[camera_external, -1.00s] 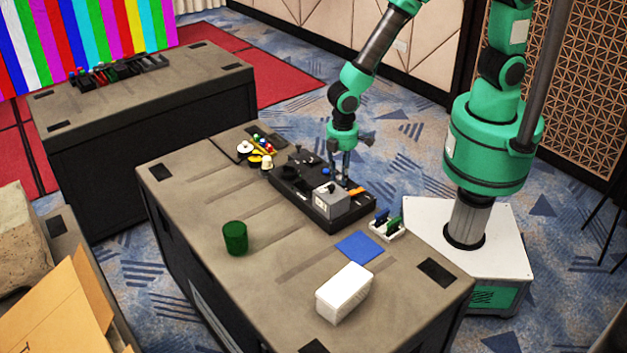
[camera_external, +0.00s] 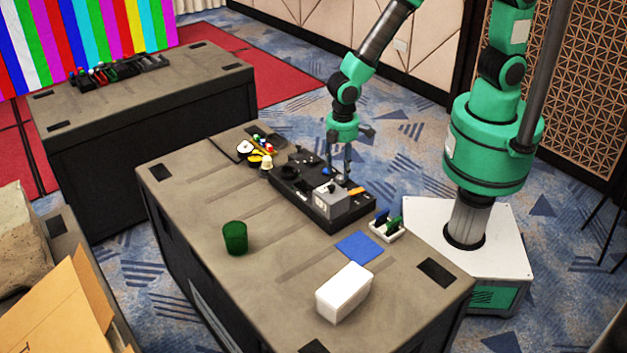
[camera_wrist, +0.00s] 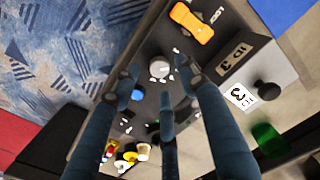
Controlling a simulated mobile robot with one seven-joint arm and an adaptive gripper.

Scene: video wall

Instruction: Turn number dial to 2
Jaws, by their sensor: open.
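The black control panel (camera_external: 288,189) lies on the near table. In the wrist view, a round light-grey knob (camera_wrist: 160,67) with small white marks around it sits on the panel (camera_wrist: 150,42); I take it for the number dial. The marks are too small to read, so its setting cannot be told. My gripper (camera_external: 340,172) is above the panel, pointing down. In the wrist view, its three fingers (camera_wrist: 160,78) are spread around the knob, apart from it, with nothing held. The knob cannot be made out in the external view.
A blue button (camera_wrist: 137,95) is close to the knob. An orange switch (camera_wrist: 192,22) and a grey box (camera_external: 331,201) are also on the panel. A green cup (camera_external: 235,238), white box (camera_external: 344,292) and blue square (camera_external: 360,247) stand apart on the table.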

